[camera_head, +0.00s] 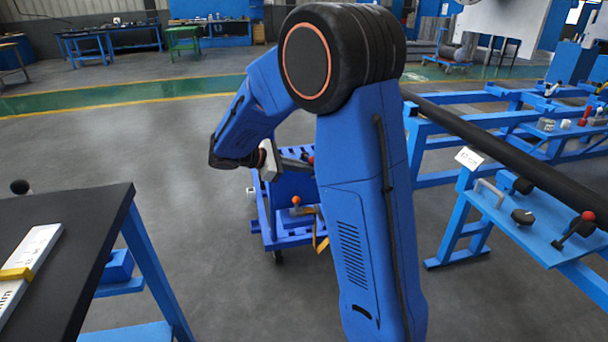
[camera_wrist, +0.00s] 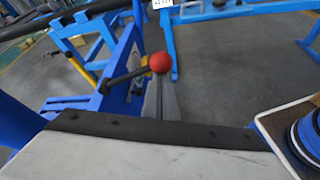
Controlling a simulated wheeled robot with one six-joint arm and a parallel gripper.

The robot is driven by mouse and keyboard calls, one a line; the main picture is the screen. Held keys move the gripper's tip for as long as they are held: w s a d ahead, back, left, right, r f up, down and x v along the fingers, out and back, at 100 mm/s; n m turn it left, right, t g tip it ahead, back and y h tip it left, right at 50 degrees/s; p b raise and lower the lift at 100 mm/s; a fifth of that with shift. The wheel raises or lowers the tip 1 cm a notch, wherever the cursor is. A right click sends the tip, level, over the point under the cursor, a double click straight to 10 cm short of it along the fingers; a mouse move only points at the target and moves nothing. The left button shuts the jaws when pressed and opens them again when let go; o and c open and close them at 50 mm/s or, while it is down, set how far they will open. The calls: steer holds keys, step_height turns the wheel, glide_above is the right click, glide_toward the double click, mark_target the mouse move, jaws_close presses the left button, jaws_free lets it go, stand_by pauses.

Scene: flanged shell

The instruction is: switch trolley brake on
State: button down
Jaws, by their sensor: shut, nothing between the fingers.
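The blue trolley (camera_head: 288,238) stands on the floor behind my arm, partly hidden by it. In the wrist view a dark lever with a red ball knob (camera_wrist: 160,62) sticks out from a blue upright part (camera_wrist: 118,75), tilted up to the right. I cannot tell for sure that it is the brake. An orange knob (camera_head: 296,200) shows low on the trolley in the head view. My gripper (camera_wrist: 161,84) is shut and empty, its fingertips close to the red knob. I cannot tell whether they touch. In the head view my gripper (camera_head: 296,161) is at the trolley's upper part.
A dark-topped table (camera_head: 75,250) is at the left, with a white and yellow item (camera_head: 28,262) on it. A blue frame with a long dark bar (camera_head: 500,150) and a shelf of knobs and levers (camera_head: 530,225) is at the right. Grey floor (camera_head: 150,140) is open behind the table.

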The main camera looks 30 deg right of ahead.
steer(key=shift+w+d+r, duration=0.1)
steer(key=shift+w+r, duration=0.05)
steer(key=shift+r, duration=0.4)
steer(key=shift+w+r, duration=0.15)
steer(key=shift+r, duration=0.35)
step_height(320, 180, down, 4)
steer(key=w+v, duration=0.1)
steer(key=v, duration=0.9)
steer(key=shift+w+r, duration=0.2)
steer(key=shift+w, duration=0.05)
